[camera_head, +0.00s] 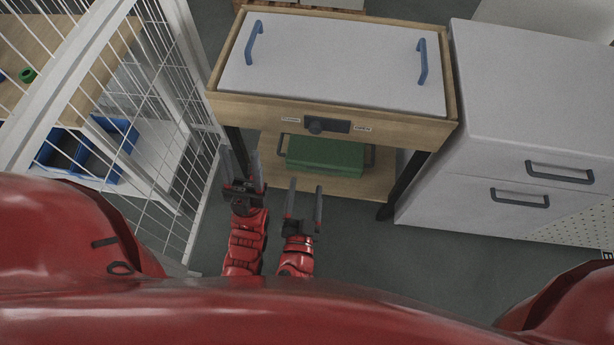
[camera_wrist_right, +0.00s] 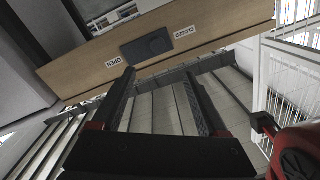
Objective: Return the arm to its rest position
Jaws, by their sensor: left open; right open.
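My left gripper (camera_head: 241,170) is open and empty in the head view, in front of the left side of the wooden table. My right gripper (camera_head: 305,189) is open and empty just to its right, in front of the table's lower shelf. In the right wrist view its two fingers (camera_wrist_right: 158,88) stand apart with nothing between them. Both red forearms reach forward from my body, close together.
The wooden table (camera_head: 395,124) carries a light lid with blue handles and a latch (camera_head: 316,125) on its front. A green case (camera_head: 325,154) lies on its shelf. Grey drawers (camera_head: 480,130) stand right, a white wire fence (camera_head: 150,150) left. Floor (camera_head: 370,250) is clear.

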